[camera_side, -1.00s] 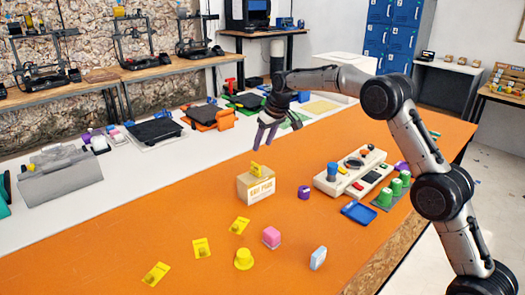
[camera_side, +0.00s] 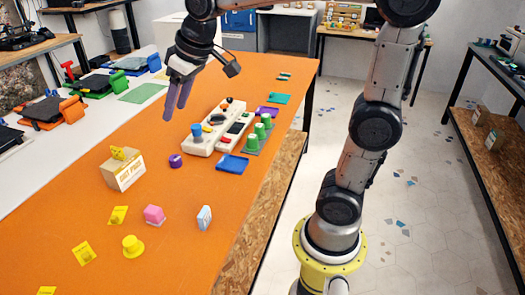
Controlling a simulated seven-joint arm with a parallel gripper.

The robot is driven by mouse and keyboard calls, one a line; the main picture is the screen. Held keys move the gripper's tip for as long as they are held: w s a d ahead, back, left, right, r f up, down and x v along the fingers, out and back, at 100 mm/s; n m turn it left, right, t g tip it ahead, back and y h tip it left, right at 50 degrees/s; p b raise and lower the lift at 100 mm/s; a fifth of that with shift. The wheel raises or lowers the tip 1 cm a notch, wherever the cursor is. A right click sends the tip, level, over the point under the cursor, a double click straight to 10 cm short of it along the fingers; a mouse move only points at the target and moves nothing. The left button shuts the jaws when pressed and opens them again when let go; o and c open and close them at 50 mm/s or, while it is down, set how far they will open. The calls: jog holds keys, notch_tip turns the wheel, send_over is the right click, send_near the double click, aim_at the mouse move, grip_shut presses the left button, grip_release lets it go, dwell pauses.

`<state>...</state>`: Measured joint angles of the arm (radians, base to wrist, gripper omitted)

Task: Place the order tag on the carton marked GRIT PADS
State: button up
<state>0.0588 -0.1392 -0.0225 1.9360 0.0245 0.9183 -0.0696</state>
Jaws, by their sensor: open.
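The carton (camera_side: 123,174) is a small tan and white box with orange lettering on its front, which looks like GRIT PADS but is blurred. A yellow tag-like piece (camera_side: 119,153) rests on the carton's top, partly raised. Flat yellow cards lie on the orange table in front of the carton: one card (camera_side: 118,215), another card (camera_side: 83,253), and a third (camera_side: 47,290) cut by the frame's bottom edge. My gripper (camera_side: 177,104) is open and empty, with purple fingers pointing down. It hangs above and to the right of the carton, apart from it.
A pink block (camera_side: 154,215), a yellow knob-like piece (camera_side: 132,246), a white-blue block (camera_side: 204,218) and a purple roll (camera_side: 175,161) stand near the carton. A control panel (camera_side: 202,146), blue tray (camera_side: 232,164) and green cylinders (camera_side: 260,131) are to the right.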

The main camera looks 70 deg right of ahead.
jog(key=s+a+f, duration=0.1)
jog(key=s+f, duration=0.2)
jog(key=s, duration=0.6)
jog(key=s+f, duration=0.4)
jog(key=s, duration=0.6)
jog(key=shift+s+a, duration=0.25)
jog(key=shift+a, duration=0.1)
